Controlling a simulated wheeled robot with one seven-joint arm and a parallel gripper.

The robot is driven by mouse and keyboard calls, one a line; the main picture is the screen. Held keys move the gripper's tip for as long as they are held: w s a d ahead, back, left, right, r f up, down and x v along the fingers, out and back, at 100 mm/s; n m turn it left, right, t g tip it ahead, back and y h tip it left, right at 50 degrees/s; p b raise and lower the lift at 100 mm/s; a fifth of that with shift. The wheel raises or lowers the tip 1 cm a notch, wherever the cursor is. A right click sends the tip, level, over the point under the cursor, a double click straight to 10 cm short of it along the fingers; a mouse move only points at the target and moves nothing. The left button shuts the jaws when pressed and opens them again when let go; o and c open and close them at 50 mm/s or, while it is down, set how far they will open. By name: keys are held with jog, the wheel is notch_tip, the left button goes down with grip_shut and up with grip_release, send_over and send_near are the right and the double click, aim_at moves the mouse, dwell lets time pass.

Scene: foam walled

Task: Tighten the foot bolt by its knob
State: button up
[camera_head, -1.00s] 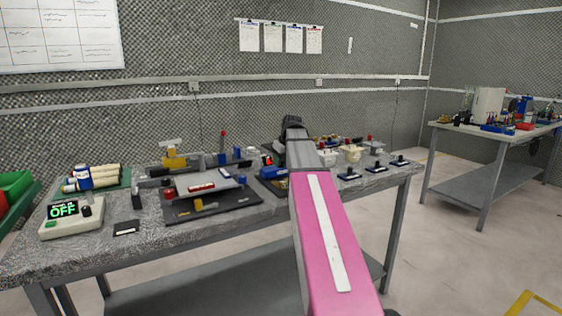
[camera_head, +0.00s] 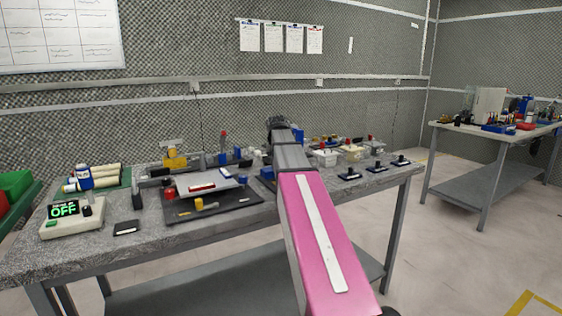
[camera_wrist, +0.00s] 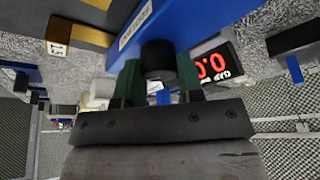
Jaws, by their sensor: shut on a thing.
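In the wrist view a round black knob (camera_wrist: 158,58) sits between the two green fingers of my gripper (camera_wrist: 159,77), which is shut on it. The knob stands against the edge of a long blue body (camera_wrist: 185,22) that carries a white label with print too small to read surely. The bolt below the knob is hidden. In the head view my arm covers the gripper and the knob, and only a little blue shows beside the arm.
A black box with a red digit display (camera_wrist: 214,66) is close to the right finger in the wrist view.

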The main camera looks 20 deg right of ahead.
jog(key=m+g, duration=0.1)
jog(key=m, duration=0.2)
jog(key=m+g+h, duration=0.1)
jog(key=m, duration=0.2)
jog(key=shift+w+a+m+h, duration=0.1)
jog(key=shift+m+h, duration=0.2)
jog(key=m+g, duration=0.2)
jog(key=m, duration=0.3)
jog(key=shift+m, duration=0.3)
jog(key=o, duration=0.9)
jog(key=shift+h, duration=0.3)
jog(key=v, duration=1)
jog(key=shift+w+a+r, duration=0.1)
jog(key=shift+w+r, duration=0.05)
jog(key=shift+r, duration=0.25)
